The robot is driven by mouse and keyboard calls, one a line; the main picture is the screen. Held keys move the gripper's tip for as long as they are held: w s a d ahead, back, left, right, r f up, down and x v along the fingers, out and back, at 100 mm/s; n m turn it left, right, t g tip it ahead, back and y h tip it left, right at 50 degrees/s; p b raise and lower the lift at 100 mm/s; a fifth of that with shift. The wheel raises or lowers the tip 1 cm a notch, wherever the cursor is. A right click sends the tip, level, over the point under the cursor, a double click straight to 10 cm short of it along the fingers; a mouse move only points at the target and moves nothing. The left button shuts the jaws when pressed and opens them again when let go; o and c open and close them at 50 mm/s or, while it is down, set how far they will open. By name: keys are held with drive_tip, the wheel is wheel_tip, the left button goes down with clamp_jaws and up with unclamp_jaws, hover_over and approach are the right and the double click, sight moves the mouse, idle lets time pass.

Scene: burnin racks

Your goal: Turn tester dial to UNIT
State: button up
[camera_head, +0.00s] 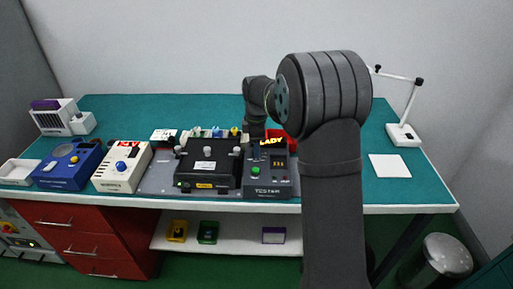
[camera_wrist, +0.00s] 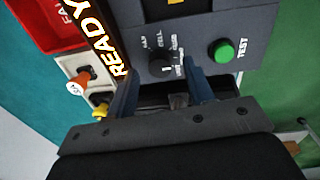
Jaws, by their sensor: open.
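The tester (camera_head: 270,187) is a dark grey box near the front edge of the bench, left of my arm. Its black dial (camera_wrist: 159,64) shows in the wrist view, with small white labels around it that are too blurred to read surely. A small white mark shows at the dial's lower right side; I cannot tell which label it selects. My gripper (camera_wrist: 162,75) is open, its two dark fingers on either side of the dial. I cannot tell whether they touch it. A green TEST button (camera_wrist: 222,50) sits right of the dial.
A lit READY sign (camera_wrist: 98,40) and a red FAIL bin (camera_wrist: 45,22) are left of the tester in the wrist view. A black fixture (camera_head: 208,167), cream box (camera_head: 121,167) and blue box (camera_head: 68,165) stand to the left. A white sheet (camera_head: 390,166) lies on the right.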

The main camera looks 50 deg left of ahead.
drive_tip(key=shift+f, duration=0.65)
drive_tip(key=c, duration=1)
drive_tip(key=shift+m, duration=0.5)
drive_tip(key=m, duration=0.3)
drive_tip(key=shift+m, duration=2)
